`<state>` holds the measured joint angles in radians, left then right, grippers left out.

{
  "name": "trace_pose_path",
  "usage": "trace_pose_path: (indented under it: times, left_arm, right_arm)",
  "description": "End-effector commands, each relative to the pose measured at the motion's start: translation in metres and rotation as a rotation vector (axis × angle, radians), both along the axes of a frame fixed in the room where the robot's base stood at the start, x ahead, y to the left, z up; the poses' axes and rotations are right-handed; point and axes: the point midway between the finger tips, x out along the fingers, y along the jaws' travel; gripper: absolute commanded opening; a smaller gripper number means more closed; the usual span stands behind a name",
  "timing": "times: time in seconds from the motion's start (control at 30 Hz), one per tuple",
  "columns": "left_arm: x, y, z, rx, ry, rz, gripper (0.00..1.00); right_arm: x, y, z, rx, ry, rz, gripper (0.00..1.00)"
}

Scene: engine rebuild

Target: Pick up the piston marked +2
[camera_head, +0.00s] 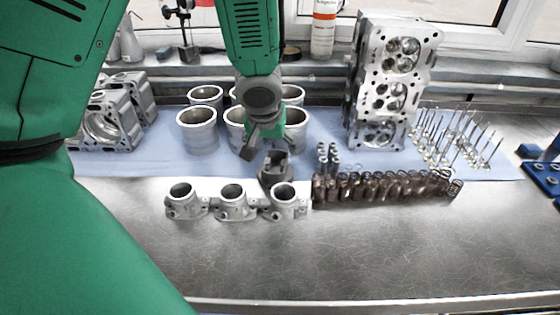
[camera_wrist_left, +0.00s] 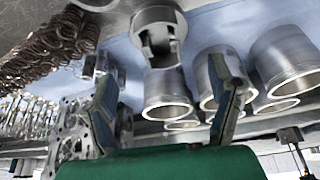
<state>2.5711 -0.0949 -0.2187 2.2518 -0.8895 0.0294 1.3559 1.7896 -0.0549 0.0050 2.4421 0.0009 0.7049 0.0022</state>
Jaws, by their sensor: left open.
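A dark grey piston-like part (camera_head: 275,168) stands on the bench in the head view, between the cylinder sleeves and the front row of silver housings. It also shows in the left wrist view (camera_wrist_left: 157,42), top centre, with a round hole in its side. No +2 mark is readable on it. My left gripper (camera_head: 262,143) is open and empty, its fingers pointing down just behind and above this part. In the left wrist view my left gripper (camera_wrist_left: 163,85) has its fingers wide apart, with the part seen beyond and between them. My right gripper is in neither view.
Several metal cylinder sleeves (camera_head: 198,131) stand close behind the part. Three silver housings (camera_head: 232,203) stand in front. Dark coil springs (camera_head: 385,187) form a row on the right, with a cylinder head (camera_head: 390,85) behind. The front of the metal bench (camera_head: 350,255) is clear.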

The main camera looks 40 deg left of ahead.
Motion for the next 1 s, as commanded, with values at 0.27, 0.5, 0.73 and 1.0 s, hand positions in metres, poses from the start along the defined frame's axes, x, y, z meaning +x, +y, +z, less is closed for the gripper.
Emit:
trace_pose_path:
  times: [0.27,0.5,0.73,1.0]
  left_arm:
    - [0.020,0.012,-0.048,-0.001,0.005,-0.001,0.76]
    - [0.026,0.019,-0.062,-0.002,0.004,-0.003,0.76]
    - [0.041,0.028,-0.092,-0.001,0.006,-0.003,0.76]
    - [0.043,0.029,-0.095,-0.002,0.001,-0.001,0.76]
  right_arm:
    - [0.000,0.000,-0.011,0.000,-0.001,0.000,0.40]
    - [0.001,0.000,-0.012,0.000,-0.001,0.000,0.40]
    - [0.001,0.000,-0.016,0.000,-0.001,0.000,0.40]
    - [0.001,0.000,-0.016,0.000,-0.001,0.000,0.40]
